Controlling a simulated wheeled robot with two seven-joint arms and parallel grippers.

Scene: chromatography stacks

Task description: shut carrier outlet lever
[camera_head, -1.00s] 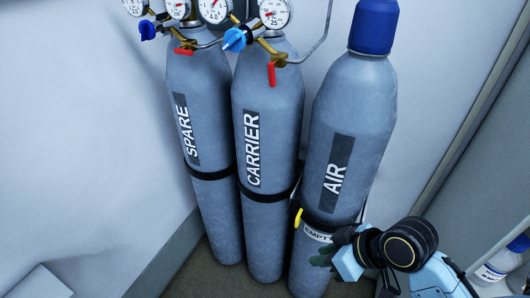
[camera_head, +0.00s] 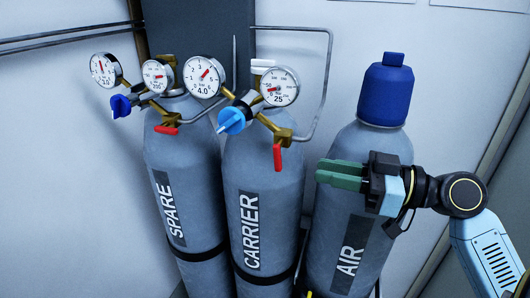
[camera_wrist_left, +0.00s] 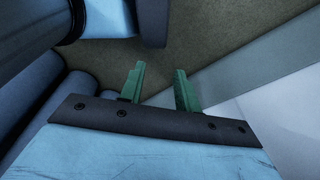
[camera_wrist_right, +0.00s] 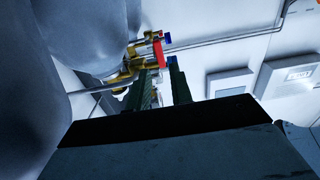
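The carrier outlet lever (camera_head: 278,157) is red and hangs down from a brass valve (camera_head: 282,135) at the right of the carrier regulator. The carrier cylinder (camera_head: 262,185) stands between the spare and air cylinders. My right gripper (camera_head: 318,172) is in front of the air cylinder, right of the lever and slightly lower in the picture, apart from it. Its green fingers also show in the right wrist view (camera_wrist_right: 160,80), parted with nothing held. Red parts and brass fittings show beyond them. My left gripper (camera_wrist_left: 158,80) is open and empty in the left wrist view, above the floor.
The spare cylinder (camera_head: 185,170) has its own red lever (camera_head: 166,130), lying nearly level. A light blue knob (camera_head: 232,120) and gauges sit left of the carrier lever. A thin pipe (camera_head: 326,85) bends up behind it. The air cylinder (camera_head: 345,225) has a blue cap (camera_head: 386,90).

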